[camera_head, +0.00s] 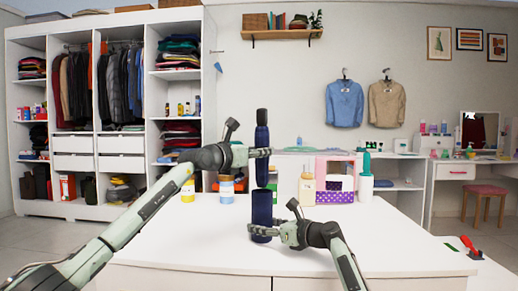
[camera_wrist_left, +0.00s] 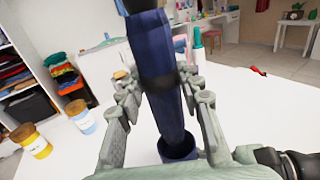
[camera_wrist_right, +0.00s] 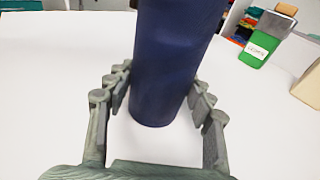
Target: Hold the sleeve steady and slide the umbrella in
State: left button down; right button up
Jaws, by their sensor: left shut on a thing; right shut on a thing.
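The navy umbrella (camera_head: 262,138) with a black top end is upright above the table. My left gripper (camera_head: 262,153) is shut on its middle; the left wrist view shows the umbrella (camera_wrist_left: 160,75) between the fingers. The navy sleeve (camera_head: 262,208) stands upright on the white table directly below. My right gripper (camera_head: 264,232) is shut on it low down, and the right wrist view shows the sleeve (camera_wrist_right: 170,60) between the fingers. The umbrella's lower end meets the sleeve's mouth (camera_wrist_left: 177,148); how far inside it is, I cannot tell.
Jars (camera_head: 227,189) stand left of the sleeve on the white table (camera_head: 180,245). A cream bottle (camera_head: 307,188), a pink-framed box (camera_head: 335,180) and a white-and-green bottle (camera_head: 365,185) stand to the right. The table front is clear. An open wardrobe (camera_head: 105,110) is behind.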

aim_at(258, 187)
pick_arm(q)
jog(key=shift+f, duration=5.05)
jog(key=c, duration=1.3)
grip_release()
jog(key=shift+o, duration=0.2)
jog(key=o, duration=0.6)
jog(key=shift+c, duration=0.2)
jog(key=shift+f, duration=0.15)
jog(key=shift+r, duration=4.1)
